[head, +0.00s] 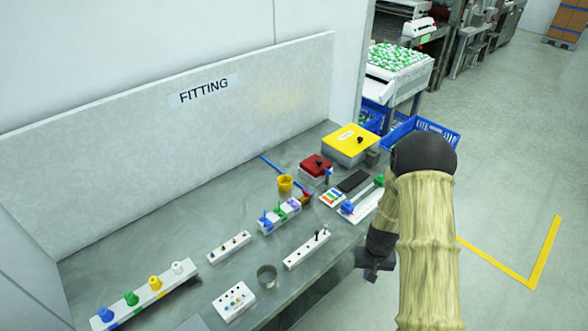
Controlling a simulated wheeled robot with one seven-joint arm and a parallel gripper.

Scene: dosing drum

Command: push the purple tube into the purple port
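A small white block (281,221) near the middle of the bench carries blue (265,218), green (281,214) and purple (294,204) pieces in a row. The purple piece is at its right end; it is too small to tell whether it is the tube or the port. I make out no other purple thing. My gripper (374,270) hangs at the bench's front right edge, to the right of the block and well apart from it. It is dark and small in the view; its fingers are unclear, and I see nothing held in it.
A white strip (183,286) with blue, green, yellow and white fittings lies front left. A metal cup (266,275) and small peg blocks (306,250) stand near the front. A yellow box (351,143), red box (314,168) and yellow cup (285,183) stand further back.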

